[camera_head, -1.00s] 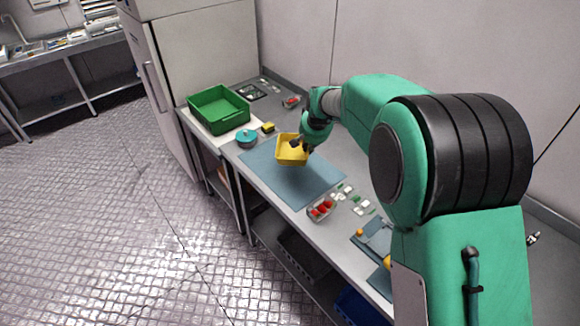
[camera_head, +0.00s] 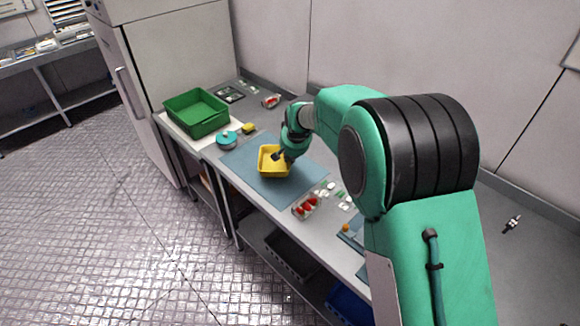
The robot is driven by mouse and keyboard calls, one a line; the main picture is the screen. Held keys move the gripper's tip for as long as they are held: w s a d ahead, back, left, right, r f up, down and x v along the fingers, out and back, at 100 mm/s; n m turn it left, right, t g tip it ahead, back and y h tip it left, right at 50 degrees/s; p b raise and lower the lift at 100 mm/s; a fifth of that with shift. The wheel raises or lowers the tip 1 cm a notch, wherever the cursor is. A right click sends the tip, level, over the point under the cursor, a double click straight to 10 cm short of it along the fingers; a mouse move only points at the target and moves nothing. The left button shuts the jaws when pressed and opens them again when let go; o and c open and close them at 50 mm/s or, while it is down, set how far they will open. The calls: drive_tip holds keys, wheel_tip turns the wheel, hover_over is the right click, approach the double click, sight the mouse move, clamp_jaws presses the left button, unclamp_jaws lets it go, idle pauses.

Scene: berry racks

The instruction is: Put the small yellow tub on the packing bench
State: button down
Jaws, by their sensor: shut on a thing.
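The small yellow tub (camera_head: 273,171) is over the blue-grey mat (camera_head: 240,159) on the steel bench (camera_head: 222,172). My gripper (camera_head: 281,156) is shut on the tub's far right rim. The tub looks nearly level and low over the mat; I cannot tell whether it touches it. My fingertips are small and partly hidden by my wrist. The tub looks empty.
A green crate (camera_head: 170,106) stands at the bench's far left end. A teal-lidded pot (camera_head: 227,141) and a small yellow block (camera_head: 249,128) are beside the mat. A punnet of red berries (camera_head: 303,207) lies near the mat's right end. My arm covers the bench's right part.

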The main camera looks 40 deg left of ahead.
drive_tip(key=shift+f, duration=0.15)
drive_tip(key=shift+f+b, duration=0.45)
drive_tip(key=shift+f, duration=1.3)
drive_tip(key=shift+f, duration=0.15)
drive_tip(key=c, duration=1.9)
unclamp_jaws()
drive_tip(key=shift+c, duration=0.2)
drive_tip(key=p+v, duration=0.2)
drive_tip(key=v, duration=1)
drive_tip(key=shift+p, duration=0.35)
drive_tip(key=shift+r, duration=0.2)
